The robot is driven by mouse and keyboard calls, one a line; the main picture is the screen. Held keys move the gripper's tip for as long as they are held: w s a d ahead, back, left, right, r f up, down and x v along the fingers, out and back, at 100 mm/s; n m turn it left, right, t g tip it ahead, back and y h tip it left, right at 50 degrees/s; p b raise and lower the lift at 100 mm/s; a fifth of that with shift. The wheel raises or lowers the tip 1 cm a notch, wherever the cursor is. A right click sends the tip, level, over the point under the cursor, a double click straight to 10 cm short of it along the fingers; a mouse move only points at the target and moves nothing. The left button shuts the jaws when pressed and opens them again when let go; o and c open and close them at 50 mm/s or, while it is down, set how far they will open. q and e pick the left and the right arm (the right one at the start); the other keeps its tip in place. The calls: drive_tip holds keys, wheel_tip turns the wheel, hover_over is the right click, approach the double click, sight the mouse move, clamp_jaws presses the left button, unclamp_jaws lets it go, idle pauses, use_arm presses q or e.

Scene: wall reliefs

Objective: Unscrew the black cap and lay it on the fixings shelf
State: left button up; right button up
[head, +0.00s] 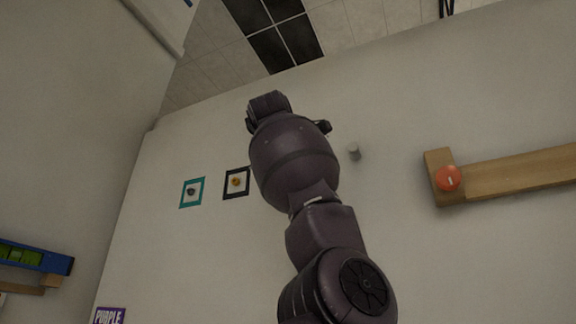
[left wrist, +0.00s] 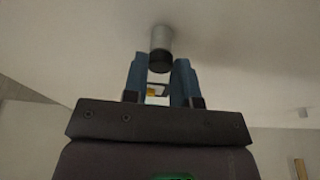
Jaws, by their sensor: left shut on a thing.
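The black cap (left wrist: 160,62) sits at the end of a grey cylindrical stud (left wrist: 161,38) standing out from the pale wall in the left wrist view. The blue fingers of my left gripper (left wrist: 160,70) are on either side of the cap and shut on it. In the head view my left arm rises through the middle and hides the cap and the fingertips. A wooden shelf (head: 515,175) is on the wall at the right, with an orange-red round piece (head: 448,178) at its left end. No label shows whether it is the fixings shelf. My right gripper is out of view.
A bare grey stud (head: 354,152) stands out from the wall right of my arm. Teal (head: 183,203) and black (head: 237,168) square frames are at the left. A blue shelf (head: 60,264) with green pieces and a purple sign (head: 110,316) are lower left.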

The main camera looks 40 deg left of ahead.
use_arm(q)
drive_tip(key=n+h, duration=0.1)
drive_tip(key=n, duration=0.3)
drive_tip(key=shift+r+n+g, duration=0.1)
drive_tip(key=shift+n+g, duration=0.2)
drive_tip(key=shift+g, duration=0.1)
drive_tip(key=o, duration=0.5)
drive_tip(key=shift+o, duration=0.2)
